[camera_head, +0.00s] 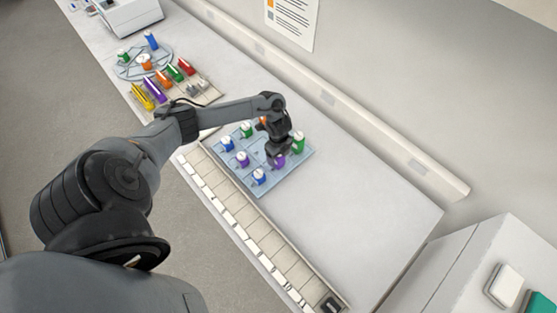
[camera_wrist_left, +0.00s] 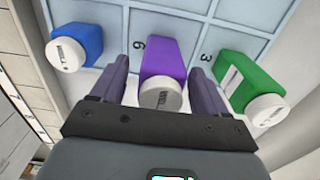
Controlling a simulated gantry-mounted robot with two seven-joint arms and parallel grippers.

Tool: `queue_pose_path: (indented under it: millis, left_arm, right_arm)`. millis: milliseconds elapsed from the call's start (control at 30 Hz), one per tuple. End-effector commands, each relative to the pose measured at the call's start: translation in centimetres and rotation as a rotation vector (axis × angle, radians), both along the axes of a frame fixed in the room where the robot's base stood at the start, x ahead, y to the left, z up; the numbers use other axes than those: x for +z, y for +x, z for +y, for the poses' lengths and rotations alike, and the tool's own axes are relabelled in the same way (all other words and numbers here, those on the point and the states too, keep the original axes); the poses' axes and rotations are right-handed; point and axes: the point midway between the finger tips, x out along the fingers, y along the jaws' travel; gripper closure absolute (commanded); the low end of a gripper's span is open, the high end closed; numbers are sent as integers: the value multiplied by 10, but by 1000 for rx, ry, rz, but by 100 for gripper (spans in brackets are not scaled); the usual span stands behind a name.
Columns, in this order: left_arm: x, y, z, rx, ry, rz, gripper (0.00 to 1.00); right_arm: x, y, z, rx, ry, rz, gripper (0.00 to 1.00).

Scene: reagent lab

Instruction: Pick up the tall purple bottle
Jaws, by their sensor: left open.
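A purple bottle with a white cap (camera_wrist_left: 163,58) stands on the blue gridded tray (camera_head: 259,186), between the open fingers of my left gripper (camera_wrist_left: 158,84). Gaps show between the bottle and both fingers in the left wrist view. In the head view this purple bottle (camera_head: 279,161) is partly hidden by my left gripper (camera_head: 277,153). A second purple bottle (camera_head: 242,159) stands on the same tray, to the left. My right gripper is not in view.
A green bottle (camera_wrist_left: 248,82) stands close to one finger and a blue bottle (camera_wrist_left: 78,46) near the other. Other capped bottles share the tray. A rack of coloured tubes (camera_head: 200,93) lies farther back. The bench right of the tray (camera_head: 350,205) is clear.

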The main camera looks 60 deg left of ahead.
Motion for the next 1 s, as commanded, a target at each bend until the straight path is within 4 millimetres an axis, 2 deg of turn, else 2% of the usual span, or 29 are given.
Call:
queue_pose_path:
  millis: [100,333,700,1000]
  left_arm:
    - [-6,0,0,0,1,0,26]
    - [-6,0,0,-1,1,-1,27]
    - [-6,0,0,-1,1,-1,81]
    - [-4,0,1,0,1,-2,82]
  right_arm:
    - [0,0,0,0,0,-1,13]
    - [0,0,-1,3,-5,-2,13]
    - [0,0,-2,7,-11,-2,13]
    - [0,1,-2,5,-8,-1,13]
